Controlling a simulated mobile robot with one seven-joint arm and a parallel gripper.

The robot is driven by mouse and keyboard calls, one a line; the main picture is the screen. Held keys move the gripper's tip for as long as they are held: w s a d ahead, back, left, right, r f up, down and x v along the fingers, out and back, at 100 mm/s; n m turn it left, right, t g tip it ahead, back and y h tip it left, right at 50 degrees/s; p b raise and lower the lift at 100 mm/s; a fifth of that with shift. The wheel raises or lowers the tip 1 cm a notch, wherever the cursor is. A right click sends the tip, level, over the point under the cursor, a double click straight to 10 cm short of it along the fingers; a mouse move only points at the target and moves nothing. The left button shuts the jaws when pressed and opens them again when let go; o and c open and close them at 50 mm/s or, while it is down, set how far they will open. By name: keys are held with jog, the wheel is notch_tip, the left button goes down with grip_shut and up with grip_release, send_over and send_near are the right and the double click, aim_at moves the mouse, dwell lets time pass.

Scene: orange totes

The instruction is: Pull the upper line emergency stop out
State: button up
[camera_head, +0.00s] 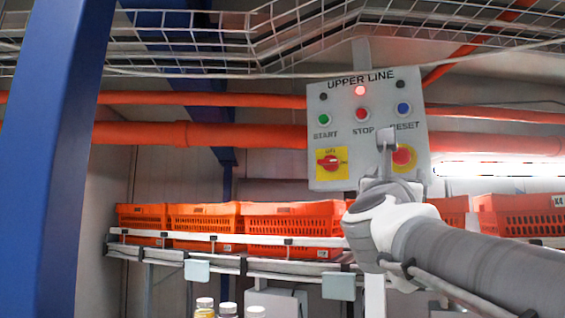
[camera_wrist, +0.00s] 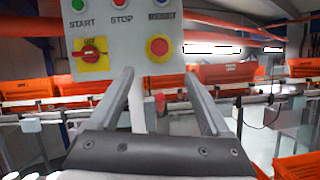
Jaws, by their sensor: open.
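The upper line control panel (camera_head: 345,110) is a light grey box labelled UPPER LINE in the head view. Its emergency stop (camera_head: 404,157) is a red round button on a yellow plate at the lower right, partly covered by my gripper (camera_head: 386,137). In the wrist view the emergency stop (camera_wrist: 158,47) shows whole, above and between the two fingers. My gripper (camera_wrist: 160,82) is open and empty, its fingers pointing toward the panel. No finger is seen around the button. Whether the button is pressed in cannot be told.
A red rotary switch (camera_head: 329,161) on a yellow plate sits left of the stop. Start, stop and reset buttons and a lit red lamp (camera_head: 360,90) are above. Orange totes (camera_head: 290,218) stand on a rack below. A wire cable tray (camera_head: 300,35) runs overhead.

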aim_at(401, 156)
jog(key=p+x, duration=0.5)
jog(key=x, duration=1)
jog(key=shift+w, duration=0.1)
grip_shut()
